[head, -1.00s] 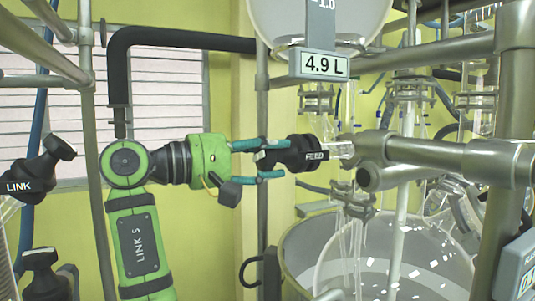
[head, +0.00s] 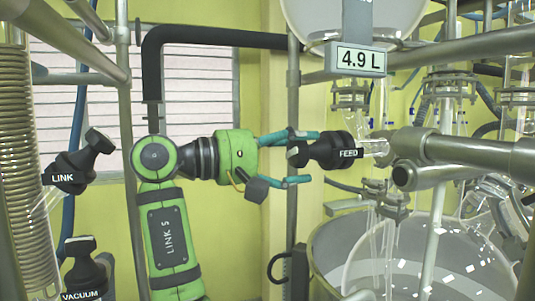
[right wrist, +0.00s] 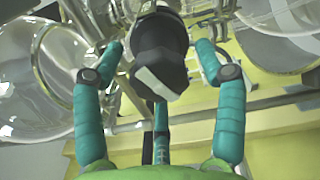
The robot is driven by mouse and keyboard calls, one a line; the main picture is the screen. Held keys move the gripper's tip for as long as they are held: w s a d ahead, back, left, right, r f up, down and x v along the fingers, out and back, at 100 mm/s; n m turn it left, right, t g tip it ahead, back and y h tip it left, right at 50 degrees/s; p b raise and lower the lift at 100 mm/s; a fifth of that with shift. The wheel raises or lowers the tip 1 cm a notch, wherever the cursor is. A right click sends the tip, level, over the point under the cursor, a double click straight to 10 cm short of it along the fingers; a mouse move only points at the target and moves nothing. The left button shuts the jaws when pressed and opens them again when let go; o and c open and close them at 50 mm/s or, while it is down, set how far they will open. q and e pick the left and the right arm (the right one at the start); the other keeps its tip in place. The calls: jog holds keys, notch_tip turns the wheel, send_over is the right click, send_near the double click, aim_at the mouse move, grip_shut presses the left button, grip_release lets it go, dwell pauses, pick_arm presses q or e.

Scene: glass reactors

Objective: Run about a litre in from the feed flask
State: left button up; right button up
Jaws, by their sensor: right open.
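The black valve handle labelled FEED (head: 335,152) is on a glass line at the centre right of the head view. My right gripper (head: 311,158) is open behind its left end, one finger above and one below, with visible gaps. A display (head: 361,60) reads 4.9 L under a large round glass vessel (head: 350,15), cut off by the top edge. I cannot tell whether this is the feed flask. My left gripper is not in view.
Black handles labelled LINK (head: 75,170) and VACUUM (head: 84,270) are at the left by a glass coil (head: 22,170). Thick metal rails (head: 460,150) run close at the right. A wide vessel (head: 330,250) with white pieces is at lower right.

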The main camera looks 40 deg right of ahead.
jog(key=v, duration=1.1)
